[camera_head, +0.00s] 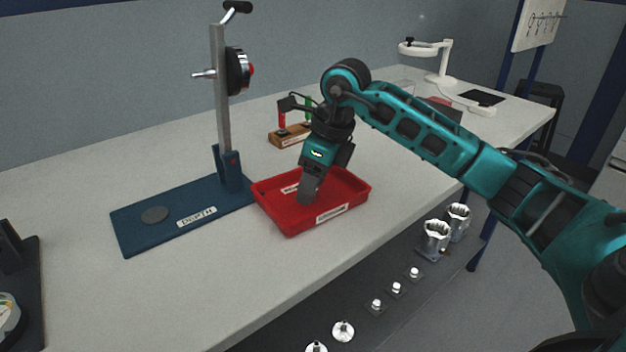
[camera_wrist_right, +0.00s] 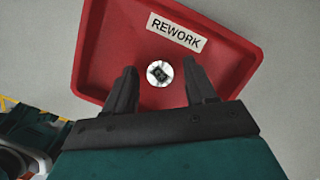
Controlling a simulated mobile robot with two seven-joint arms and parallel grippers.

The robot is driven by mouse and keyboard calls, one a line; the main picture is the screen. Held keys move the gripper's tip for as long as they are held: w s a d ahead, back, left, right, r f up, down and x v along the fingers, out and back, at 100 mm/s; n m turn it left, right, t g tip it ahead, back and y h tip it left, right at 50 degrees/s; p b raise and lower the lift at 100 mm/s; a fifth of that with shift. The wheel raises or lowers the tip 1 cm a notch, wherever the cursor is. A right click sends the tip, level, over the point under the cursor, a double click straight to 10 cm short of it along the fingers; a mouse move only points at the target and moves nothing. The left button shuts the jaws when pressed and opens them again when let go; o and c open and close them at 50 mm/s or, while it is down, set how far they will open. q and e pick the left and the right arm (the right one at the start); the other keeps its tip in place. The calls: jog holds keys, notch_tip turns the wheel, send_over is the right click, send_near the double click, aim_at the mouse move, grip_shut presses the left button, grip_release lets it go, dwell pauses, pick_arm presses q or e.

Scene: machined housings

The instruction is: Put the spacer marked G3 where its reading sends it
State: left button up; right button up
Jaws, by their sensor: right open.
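A small round silver spacer (camera_wrist_right: 158,74) with a dark mark lies in the red tray marked REWORK (camera_wrist_right: 97,62), as the right wrist view shows. I cannot read the mark. The same red tray (camera_head: 279,218) stands on the bench in the head view. My right gripper (camera_head: 307,200) points down into the tray there and hides the spacer. In the right wrist view my right gripper (camera_wrist_right: 163,82) is open, with a finger on each side of the spacer and gaps to both. My left gripper is not in view.
A tall stand with a labelled blue base (camera_head: 140,234) is left of the tray. A wooden block (camera_head: 284,138) with red and green uprights is behind it. Several silver parts (camera_head: 436,236) are below the bench's front edge. Bench space (camera_head: 75,200) at left is clear.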

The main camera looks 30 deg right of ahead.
jog(key=shift+r, duration=0.1)
jog(key=shift+r, duration=0.35)
jog(key=p+v, duration=0.2)
jog(key=v, duration=0.9)
jog(key=shift+r, duration=0.2)
